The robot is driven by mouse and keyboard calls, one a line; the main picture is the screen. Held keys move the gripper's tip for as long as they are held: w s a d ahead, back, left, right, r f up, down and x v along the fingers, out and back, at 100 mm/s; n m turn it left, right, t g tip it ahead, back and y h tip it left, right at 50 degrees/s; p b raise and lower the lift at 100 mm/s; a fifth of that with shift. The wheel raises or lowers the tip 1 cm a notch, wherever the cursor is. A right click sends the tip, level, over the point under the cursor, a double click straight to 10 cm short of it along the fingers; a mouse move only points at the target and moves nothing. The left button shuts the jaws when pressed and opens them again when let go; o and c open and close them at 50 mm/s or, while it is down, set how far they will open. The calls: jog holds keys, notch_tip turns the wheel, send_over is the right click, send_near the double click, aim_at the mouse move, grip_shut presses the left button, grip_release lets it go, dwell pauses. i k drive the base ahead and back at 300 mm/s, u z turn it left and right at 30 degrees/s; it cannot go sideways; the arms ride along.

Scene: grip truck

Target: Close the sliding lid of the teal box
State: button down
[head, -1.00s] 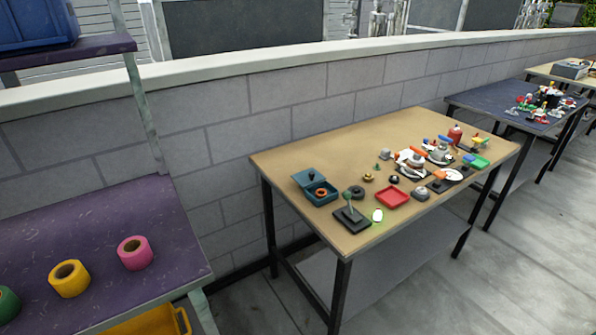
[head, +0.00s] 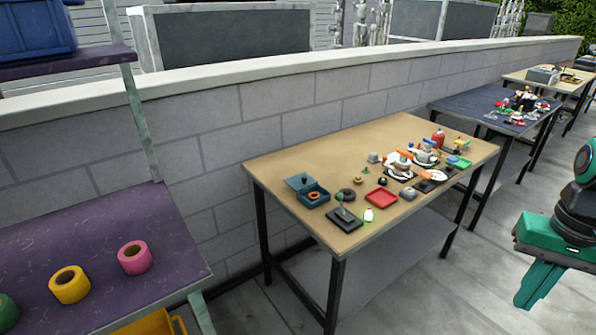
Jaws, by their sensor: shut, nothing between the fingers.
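The teal box (head: 312,203) stands near the left end of the tan table. Its lid (head: 296,184), with a dark knob on top, is slid toward the back left, so the box is partly open. An orange ring (head: 314,196) shows inside it. My gripper (head: 527,302), green with its fingers together, hangs at the right edge of the view, empty. It is well to the right of the box and apart from the table.
A black ring (head: 347,193), a dark base with an upright stick (head: 345,219) and a red tray (head: 381,200) stand close to the box. Several small items crowd the table's right half. A purple shelf (head: 90,250) with tape rolls is at left. A block wall runs behind.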

aim_at(298, 183)
jog(key=i, duration=1)
jog(key=z, duration=0.05)
